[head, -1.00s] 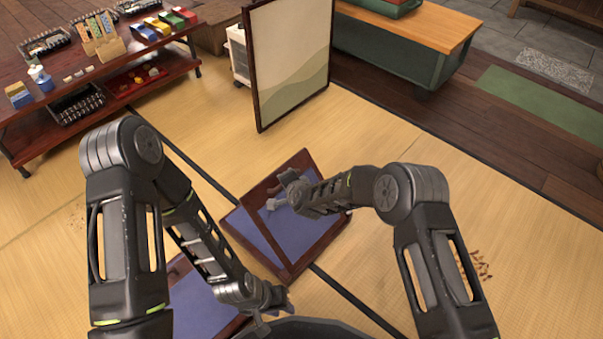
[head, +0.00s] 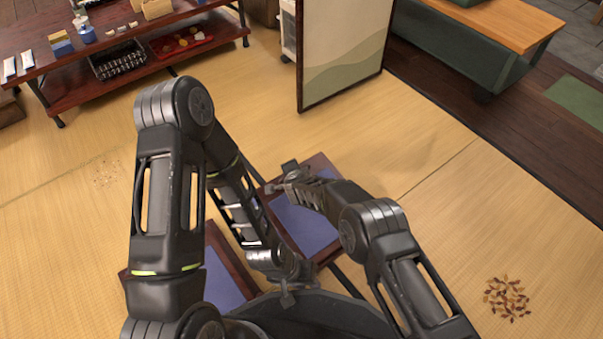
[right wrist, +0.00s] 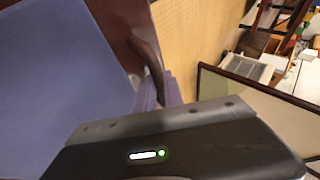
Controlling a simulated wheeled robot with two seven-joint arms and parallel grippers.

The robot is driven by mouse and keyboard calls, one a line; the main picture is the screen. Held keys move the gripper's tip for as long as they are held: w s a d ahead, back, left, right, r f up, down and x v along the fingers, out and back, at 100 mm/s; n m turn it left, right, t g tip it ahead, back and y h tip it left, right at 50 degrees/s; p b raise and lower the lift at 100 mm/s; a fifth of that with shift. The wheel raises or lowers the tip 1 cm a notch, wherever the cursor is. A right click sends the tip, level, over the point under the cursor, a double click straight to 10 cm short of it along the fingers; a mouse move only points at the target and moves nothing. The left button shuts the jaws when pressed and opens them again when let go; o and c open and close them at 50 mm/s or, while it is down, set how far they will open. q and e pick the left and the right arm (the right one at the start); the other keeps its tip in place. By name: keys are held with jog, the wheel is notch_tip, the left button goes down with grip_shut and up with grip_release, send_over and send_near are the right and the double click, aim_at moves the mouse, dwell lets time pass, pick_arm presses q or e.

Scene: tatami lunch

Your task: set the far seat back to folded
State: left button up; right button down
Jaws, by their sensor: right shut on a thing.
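The far seat (head: 298,222) is a low wooden floor seat with a blue-purple panel, on the tatami in the middle of the head view. My right gripper (head: 290,174) is at its upper left edge, shut on part of the seat; the fingers are too small there to see the grip clearly. In the right wrist view a large blue panel (right wrist: 55,90) of the seat is close on the left, beside dark red wood (right wrist: 128,30). My arms hide part of the seat, so its back's exact angle is unclear. My left gripper (head: 287,292) is nearer me, apart from it; its jaws are unclear.
A second blue seat (head: 222,280) lies nearer, lower left, partly behind my left arm. A standing screen (head: 343,50) is beyond the far seat. A red-brown shelf (head: 120,60) with goods is upper left. Tatami is open on the right, with scattered leaves (head: 507,298).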

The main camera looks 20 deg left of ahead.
jog(key=shift+w+a+f+b, duration=0.15)
jog(key=shift+w+f+b, duration=0.05)
jog(key=shift+f, duration=0.25)
jog(key=shift+w+a+f+b, duration=0.15)
jog(key=shift+w+f, duration=0.05)
jog(key=shift+f, duration=0.25)
jog(key=c, duration=1.8)
grip_release()
jog(key=shift+r, duration=0.1)
jog(key=shift+o, duration=0.3)
jog(key=shift+s, duration=0.1)
